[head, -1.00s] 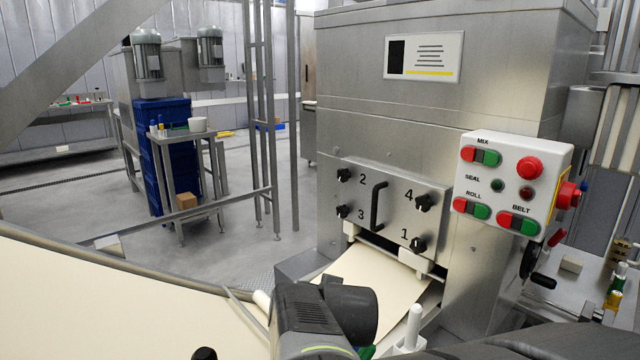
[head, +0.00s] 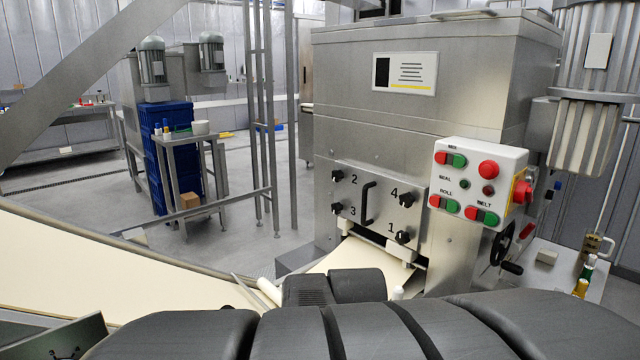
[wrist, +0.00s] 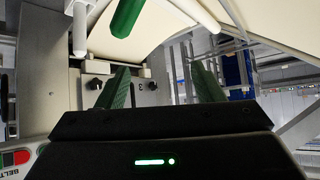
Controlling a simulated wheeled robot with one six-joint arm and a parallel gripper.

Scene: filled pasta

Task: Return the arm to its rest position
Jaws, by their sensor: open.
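My gripper (wrist: 160,84) shows in the wrist view with its two green fingers spread wide apart. Nothing is between the fingers. Behind them are the machine's front plate with black knobs and part of the pale dough sheet (wrist: 215,22). In the head view my dark arm links fill the bottom of the picture, from the lower left to the lower right, and the gripper itself cannot be made out there.
The steel machine (head: 440,100) stands close ahead, with its button box (head: 478,185) on the right. The dough sheet (head: 90,265) curves across the left. A green rod (wrist: 127,18) is near the gripper in the wrist view. A small table (head: 185,140) stands farther back.

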